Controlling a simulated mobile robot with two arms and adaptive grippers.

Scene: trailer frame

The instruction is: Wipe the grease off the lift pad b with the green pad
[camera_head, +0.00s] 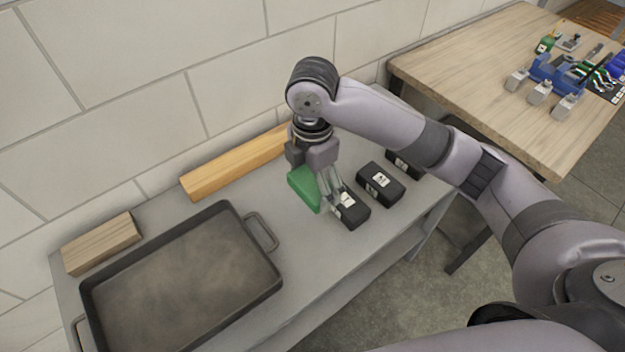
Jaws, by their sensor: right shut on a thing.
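My right gripper (331,188) reaches down over the grey bench with its fingers close together. The green pad (303,187) shows at the left side of the fingers, tilted, and appears to be held by them; the exact grip is partly hidden. A black block with a white label (351,212) is just right of the fingertips; whether they touch it is unclear. Another black labelled block (381,184) and a third (402,165), partly behind my arm, continue the row. The labels are too small to read, so I cannot tell which is lift pad b. No grease is discernible. My left gripper is not in view.
A dark metal tray with handles (277,283) fills the left of the grey bench (290,262). A wooden block (101,243) and a wooden bar (236,166) lie along the wall. A wooden table (470,65) with tools stands at the upper right.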

